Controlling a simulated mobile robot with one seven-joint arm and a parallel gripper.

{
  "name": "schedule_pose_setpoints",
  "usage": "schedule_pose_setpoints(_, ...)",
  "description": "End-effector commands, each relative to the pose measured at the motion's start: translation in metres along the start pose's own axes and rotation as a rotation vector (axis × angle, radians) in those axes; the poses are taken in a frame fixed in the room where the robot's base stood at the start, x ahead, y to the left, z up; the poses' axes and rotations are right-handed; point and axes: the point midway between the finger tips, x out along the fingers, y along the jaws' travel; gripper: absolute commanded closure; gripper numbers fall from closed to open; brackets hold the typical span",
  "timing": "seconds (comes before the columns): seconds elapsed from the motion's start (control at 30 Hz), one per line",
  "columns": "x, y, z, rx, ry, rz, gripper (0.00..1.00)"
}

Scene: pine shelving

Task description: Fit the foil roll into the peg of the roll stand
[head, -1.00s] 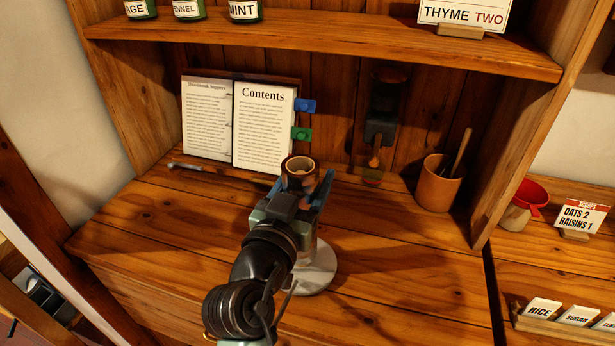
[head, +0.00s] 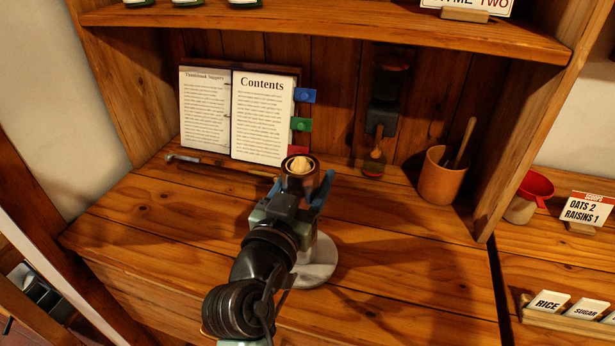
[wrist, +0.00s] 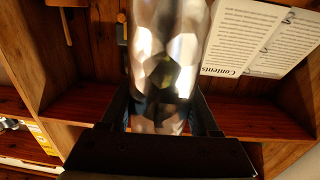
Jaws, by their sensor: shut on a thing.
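My gripper (head: 299,190) is shut on the foil roll (head: 300,182), which stands roughly upright above the roll stand. The roll's shiny, faceted foil fills the middle of the wrist view (wrist: 168,60), between the two fingers. In the head view I look down on the roll's round top. A pale, rounded peg tip (head: 299,164) shows inside its core, so the roll appears to be around the peg. The stand's pale round base (head: 320,262) rests on the wooden counter. My arm and gripper hide the roll's lower end and most of the peg.
An open book (head: 262,118) leans at the back left, with a thin rod (head: 215,162) before it. A dark dispenser (head: 384,110) hangs on the back wall. A utensil pot (head: 441,180) stands right. A shelf (head: 330,30) runs overhead. The counter right of the stand is clear.

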Motion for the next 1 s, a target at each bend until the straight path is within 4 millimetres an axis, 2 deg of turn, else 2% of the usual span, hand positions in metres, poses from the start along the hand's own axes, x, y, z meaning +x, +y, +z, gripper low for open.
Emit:
schedule_pose_setpoints(0.03, 0.0, 0.0, -0.001, 0.001, 0.003, 0.0, 0.34)
schedule_pose_setpoints(0.2, 0.0, 0.0, -0.001, 0.001, 0.002, 0.0, 0.04)
schedule_pose_setpoints(0.57, 0.0, 0.0, -0.004, 0.001, 0.001, 0.0, 0.03)
schedule_pose_setpoints(0.67, 0.0, 0.0, -0.017, 0.003, 0.003, 0.001, 0.03)
schedule_pose_setpoints(1.0, 0.0, 0.0, -0.081, 0.004, 0.004, -0.001, 0.03)
